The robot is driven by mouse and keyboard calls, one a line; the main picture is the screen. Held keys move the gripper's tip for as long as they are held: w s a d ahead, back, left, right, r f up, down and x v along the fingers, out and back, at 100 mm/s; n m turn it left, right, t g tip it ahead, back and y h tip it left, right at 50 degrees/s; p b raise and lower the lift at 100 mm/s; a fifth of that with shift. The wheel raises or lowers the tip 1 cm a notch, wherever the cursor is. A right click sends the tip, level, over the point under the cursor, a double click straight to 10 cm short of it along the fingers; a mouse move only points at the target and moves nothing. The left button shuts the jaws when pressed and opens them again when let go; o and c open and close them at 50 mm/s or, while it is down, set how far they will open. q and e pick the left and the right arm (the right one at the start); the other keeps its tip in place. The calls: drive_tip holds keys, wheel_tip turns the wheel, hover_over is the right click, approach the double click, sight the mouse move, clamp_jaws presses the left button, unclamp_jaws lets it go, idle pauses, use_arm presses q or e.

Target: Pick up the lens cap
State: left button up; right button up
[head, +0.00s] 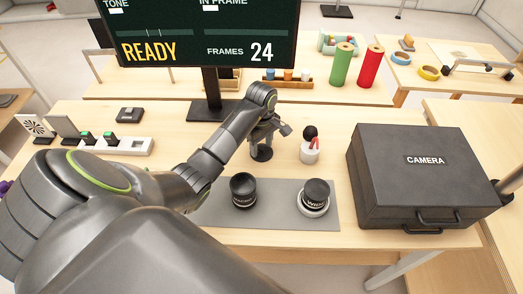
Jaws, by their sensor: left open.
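My left gripper (270,133) points down over the back half of the table, its jaws open, with nothing seen between them. A small dark round thing (261,153) is just below the gripper; I cannot tell whether it is the lens cap or whether the gripper touches it. On the grey mat (272,216) stand a black lens (243,190) with a lettered front and, to its right, a black lens marked WIDE (316,193) with a pale ring around its base. My right gripper is not clearly in view.
A black case marked CAMERA (410,190) fills the table's right side. A white pot (309,151) with a dark-topped brush stands behind the mat. A white switch panel (118,145) is at left. A screen (198,40) stands at the back.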

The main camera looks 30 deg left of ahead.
use_arm(q)
clamp_jaws()
drive_tip(key=shift+r, duration=0.15)
